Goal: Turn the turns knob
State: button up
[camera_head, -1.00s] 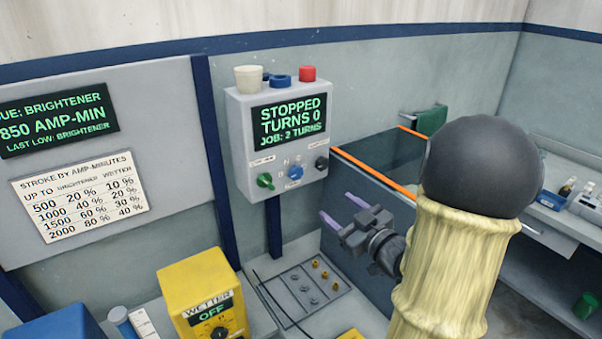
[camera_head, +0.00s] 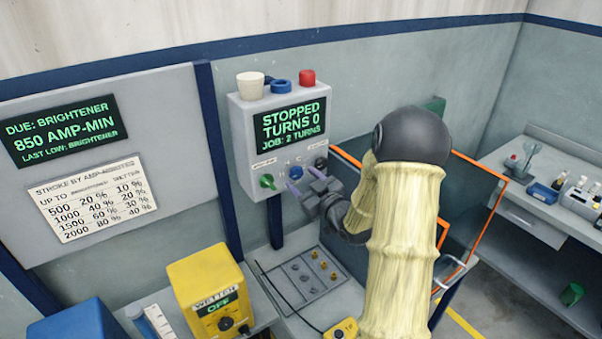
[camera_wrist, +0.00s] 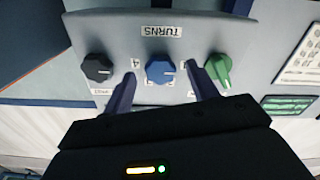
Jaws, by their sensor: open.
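The turns knob is the blue round knob (camera_wrist: 161,70) under the "TURNS" label in the wrist view, where the picture is upside down. In the head view the blue knob (camera_head: 295,172) sits on the lower front of the grey control box (camera_head: 240,130). My gripper (camera_head: 306,192) is open in front of the box. In the wrist view my gripper's fingers (camera_wrist: 160,88) stand on either side of the blue knob, apart from it. I cannot tell how far the tips are from the panel. The box's screen (camera_head: 290,120) reads "STOPPED, TURNS 0, JOB: 2 TURNS".
A green knob (camera_wrist: 218,70) and a black knob (camera_wrist: 97,68) flank the blue one closely. A red button (camera_head: 307,78), a blue ring (camera_head: 281,86) and a cream cup (camera_head: 250,86) are on the box top. A yellow WETTER box (camera_head: 205,280) stands below left.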

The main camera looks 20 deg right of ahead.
jog(key=shift+w+a, duration=0.15)
jog(key=shift+w, duration=0.65)
jog(key=c, duration=1)
